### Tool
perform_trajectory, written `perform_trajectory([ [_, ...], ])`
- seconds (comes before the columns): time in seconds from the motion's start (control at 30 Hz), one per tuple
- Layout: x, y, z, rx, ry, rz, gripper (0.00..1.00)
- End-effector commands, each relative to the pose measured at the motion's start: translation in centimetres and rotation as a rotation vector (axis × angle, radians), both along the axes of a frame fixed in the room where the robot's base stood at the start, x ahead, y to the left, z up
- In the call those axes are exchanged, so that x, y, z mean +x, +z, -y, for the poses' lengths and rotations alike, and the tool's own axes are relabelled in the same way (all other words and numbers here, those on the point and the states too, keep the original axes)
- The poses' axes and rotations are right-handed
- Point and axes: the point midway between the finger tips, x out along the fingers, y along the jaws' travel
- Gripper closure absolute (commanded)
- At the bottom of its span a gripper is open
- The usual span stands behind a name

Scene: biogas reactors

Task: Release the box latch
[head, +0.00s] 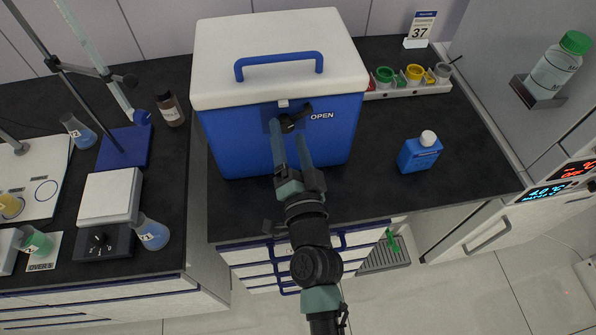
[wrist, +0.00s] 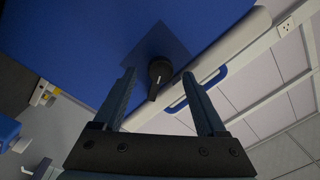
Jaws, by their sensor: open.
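The box (head: 225,140) is a blue cooler with a white lid (head: 215,55) and a blue lid handle (head: 280,62); the lid is down. Its latch (head: 295,118) is a black turning knob on a darker blue plate on the front face, left of the word OPEN. In the head view its lever points up and to the right, toward that word. My gripper (head: 289,138) is open in front of the latch. In the wrist view the latch (wrist: 160,72) shows between the two fingers of my gripper (wrist: 159,76), with a gap on both sides.
A blue bottle (head: 419,153) stands on the dark counter (head: 375,195) to the right. A stand (head: 125,148), flasks and a hotplate (head: 110,197) are on the left. The counter before the box is clear.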

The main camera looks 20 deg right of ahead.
Motion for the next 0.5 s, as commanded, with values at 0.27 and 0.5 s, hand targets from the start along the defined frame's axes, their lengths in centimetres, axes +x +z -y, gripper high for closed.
perform_trajectory([
  [0.27,-5.1,-0.6,-1.3,-0.001,-0.001,-0.003,0.26],
  [0.5,-8.7,-0.7,-2.3,0.0,0.0,-0.004,0.26],
])
